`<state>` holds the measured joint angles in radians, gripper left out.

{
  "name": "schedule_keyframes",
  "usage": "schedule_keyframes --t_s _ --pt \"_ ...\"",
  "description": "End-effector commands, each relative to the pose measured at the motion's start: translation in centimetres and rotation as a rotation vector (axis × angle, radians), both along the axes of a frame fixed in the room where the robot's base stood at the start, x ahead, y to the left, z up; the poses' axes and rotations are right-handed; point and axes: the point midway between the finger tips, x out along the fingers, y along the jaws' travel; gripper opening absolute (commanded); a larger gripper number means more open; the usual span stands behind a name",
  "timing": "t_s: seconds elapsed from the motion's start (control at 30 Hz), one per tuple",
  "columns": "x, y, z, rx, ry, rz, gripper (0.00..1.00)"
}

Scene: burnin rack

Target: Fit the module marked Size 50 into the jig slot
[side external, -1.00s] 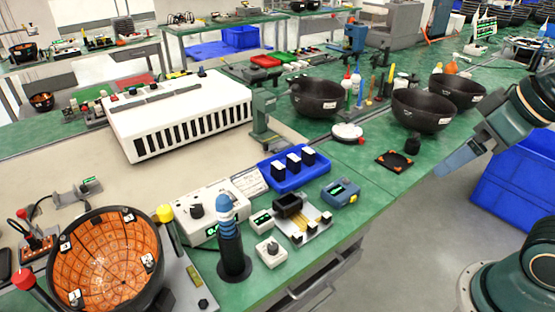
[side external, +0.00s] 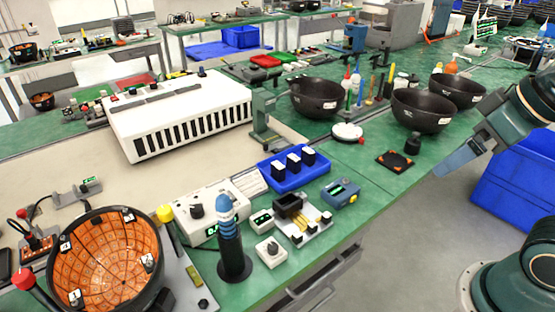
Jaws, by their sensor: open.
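Three black modules with white faces stand in a row in a blue tray: a left one (side external: 279,168), a middle one (side external: 293,160) and a right one (side external: 308,154). The tray (side external: 271,182) sits near the table's front edge. Their markings are too small to read, so I cannot tell which is Size 50. The jig (side external: 289,202) is a dark block with a slot on a pale plate with gold strips, just in front of the tray. My gripper (side external: 450,164) hangs at the right, beyond the table edge, well apart from tray and jig. It is open, with nothing seen in it.
A blue device (side external: 341,193) stands right of the jig. A white box with a knob (side external: 270,251) and a black post with blue rings (side external: 232,250) stand to its left. Black bowls (side external: 422,111) stand behind. A blue crate (side external: 515,195) is below my gripper.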

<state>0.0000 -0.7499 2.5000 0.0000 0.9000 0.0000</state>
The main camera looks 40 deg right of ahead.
Motion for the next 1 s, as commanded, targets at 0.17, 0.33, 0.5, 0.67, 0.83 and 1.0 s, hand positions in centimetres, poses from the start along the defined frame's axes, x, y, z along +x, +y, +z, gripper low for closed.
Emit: schedule_keyframes --t_s 0.17,0.33,0.5,0.67,0.83,1.0 --pt "0.0 0.0 0.0 0.0 0.0 0.0 0.94" --pt "0.0 0.0 0.0 0.0 0.0 0.0 0.65" --pt "0.0 0.0 0.0 0.0 0.0 0.0 0.65" --pt "0.1 0.0 0.1 0.002 0.001 -0.004 0.65" --pt "1.2 -0.1 0.8 0.019 0.015 -0.04 0.65" --pt "3.5 -0.2 2.2 0.054 0.044 -0.118 0.65"
